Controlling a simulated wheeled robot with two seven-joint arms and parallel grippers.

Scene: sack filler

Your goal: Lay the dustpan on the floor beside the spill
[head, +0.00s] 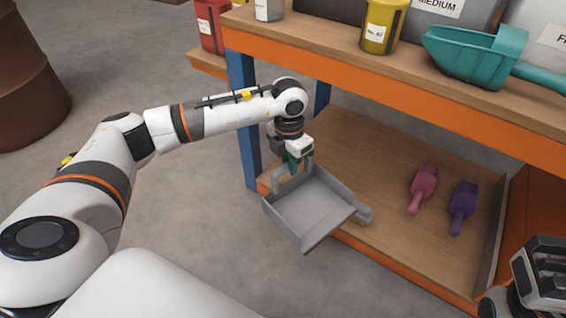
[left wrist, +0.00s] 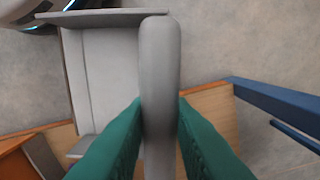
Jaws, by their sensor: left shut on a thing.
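The grey dustpan (head: 312,207) hangs in the air in front of the lower shelf in the head view, its flat pan facing up. My left gripper (head: 293,165) is shut on its handle at the pan's back side. In the left wrist view the green fingers (left wrist: 145,140) close on both sides of the grey handle (left wrist: 160,75), with the dustpan's pan (left wrist: 105,75) to the left. My right gripper (head: 543,275) is at the lower right corner of the head view, and its fingers cannot be made out. No spill shows in either view.
The shelf unit has a lower wooden board (head: 375,160) with a pink scoop (head: 423,186) and a purple scoop (head: 463,204). A teal scoop (head: 475,55) and a yellow tub (head: 382,25) stand on the upper board. A blue post (head: 244,120) is close to my left arm. Grey floor (head: 190,200) is clear at left.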

